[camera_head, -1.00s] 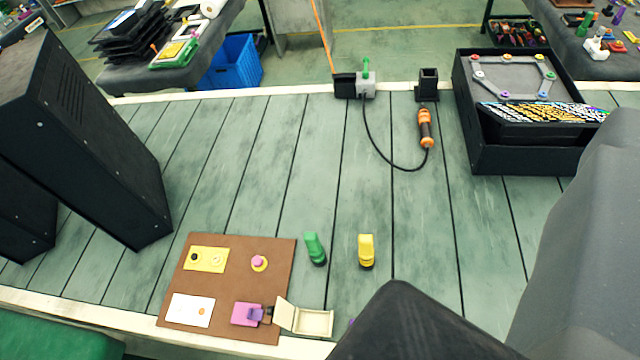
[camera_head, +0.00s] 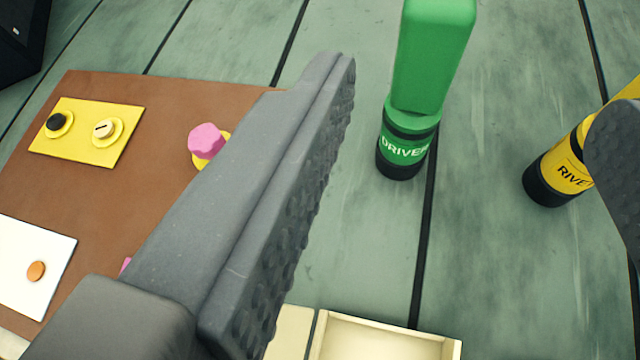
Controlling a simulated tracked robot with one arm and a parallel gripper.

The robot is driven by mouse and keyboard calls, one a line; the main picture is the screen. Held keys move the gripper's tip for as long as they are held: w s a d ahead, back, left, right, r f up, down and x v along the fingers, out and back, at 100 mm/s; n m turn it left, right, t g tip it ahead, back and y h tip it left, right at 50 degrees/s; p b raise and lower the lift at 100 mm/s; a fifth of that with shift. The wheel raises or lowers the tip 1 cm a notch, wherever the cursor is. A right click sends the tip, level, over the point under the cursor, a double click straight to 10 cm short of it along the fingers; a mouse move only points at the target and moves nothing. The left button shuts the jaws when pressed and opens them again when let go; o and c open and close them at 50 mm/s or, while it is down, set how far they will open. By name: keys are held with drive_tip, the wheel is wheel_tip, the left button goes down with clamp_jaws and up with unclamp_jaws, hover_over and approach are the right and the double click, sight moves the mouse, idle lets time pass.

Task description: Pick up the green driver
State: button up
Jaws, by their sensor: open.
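The green driver (camera_head: 433,60) stands on the grey-green planked table, with a black base and a green band reading "DRIVER". My gripper (camera_head: 470,115) is open, with one textured finger at the left and the other at the right edge. The green driver shows between the two fingers in the picture, nearer the left one. Neither finger visibly touches it. A yellow driver (camera_head: 565,170) stands to the right, partly hidden by the right finger.
A brown mat (camera_head: 200,100) lies at left, with a yellow plate (camera_head: 88,132), a pink knob (camera_head: 206,140) and a white plate (camera_head: 30,265). A cream open box (camera_head: 385,338) sits at the bottom. Bare planks surround the green driver.

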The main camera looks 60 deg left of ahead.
sight(432, 38)
drive_tip(key=a+p, duration=0.1)
drive_tip(key=p, duration=0.3)
drive_tip(key=w+f+p, duration=0.1)
drive_tip(key=p, duration=0.3)
drive_tip(key=shift+w+a+f, duration=0.2)
drive_tip(key=shift+a+f, duration=0.05)
drive_tip(key=shift+a, duration=0.1)
drive_tip(key=shift+w+f+p, duration=0.15)
drive_tip(key=shift+p, duration=0.9)
drive_tip(key=x, duration=0.6)
drive_tip(key=shift+f, duration=0.15)
drive_tip(key=shift+r+b+x, duration=0.2)
drive_tip(key=shift+b+x, duration=0.25)
drive_tip(key=shift+x, duration=2.1)
drive_tip(key=shift+a+r, duration=0.1)
drive_tip(key=c, duration=1.2)
